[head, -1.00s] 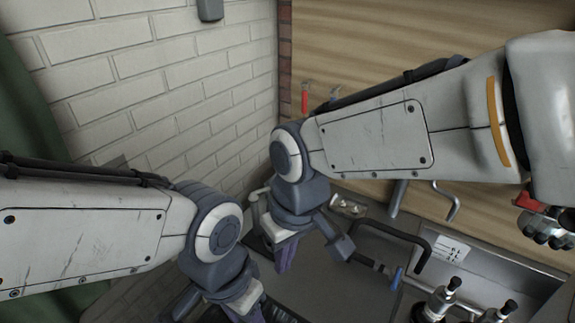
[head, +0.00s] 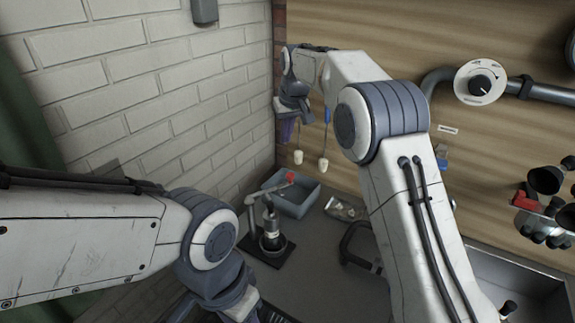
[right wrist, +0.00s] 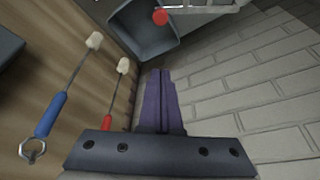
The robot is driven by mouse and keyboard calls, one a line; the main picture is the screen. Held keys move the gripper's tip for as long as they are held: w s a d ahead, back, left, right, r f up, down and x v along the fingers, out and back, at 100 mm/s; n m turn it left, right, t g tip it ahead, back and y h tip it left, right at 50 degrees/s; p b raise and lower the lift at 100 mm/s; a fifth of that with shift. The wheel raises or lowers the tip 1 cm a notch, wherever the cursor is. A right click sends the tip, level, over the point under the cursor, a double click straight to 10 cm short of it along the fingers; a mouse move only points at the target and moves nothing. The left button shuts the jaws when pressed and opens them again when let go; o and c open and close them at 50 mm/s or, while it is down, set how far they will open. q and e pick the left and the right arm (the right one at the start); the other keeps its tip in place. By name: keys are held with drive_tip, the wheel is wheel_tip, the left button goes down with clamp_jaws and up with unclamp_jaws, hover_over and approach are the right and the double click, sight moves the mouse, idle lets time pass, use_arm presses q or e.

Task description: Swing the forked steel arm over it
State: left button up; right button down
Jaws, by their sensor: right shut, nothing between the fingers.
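A steel arm (head: 268,189) with a red end (head: 290,177) reaches rightward from a post on a black base (head: 262,252), at the corner by the brick wall. A dark cylinder (head: 270,236) stands upright on that base, below the arm. I cannot make out a fork. In the right wrist view the red end (right wrist: 160,17) and part of the steel arm (right wrist: 202,8) show at the top. My right gripper (head: 286,132) is high by the wood wall, above the steel arm and apart from it, with its purple fingers (right wrist: 161,98) shut and empty. My left gripper is partly in view at the bottom; its fingertips are cut off.
A blue-grey bin (head: 293,208) sits behind the steel arm. Two brushes with white heads (head: 298,156) (head: 323,164) hang on the wood wall near my right gripper. A black clamp-like handle (head: 352,240) lies right of the bin. A sink is at the right.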

drive_tip(key=shift+w+d, duration=0.2)
drive_tip(key=shift+w, duration=0.15)
wheel_tip(320, 180, down, 10)
drive_tip(key=p, duration=0.3)
drive_tip(key=shift+s, duration=0.25)
idle(0.3)
drive_tip(key=shift+s+d, duration=0.1)
drive_tip(key=shift+d, duration=0.15)
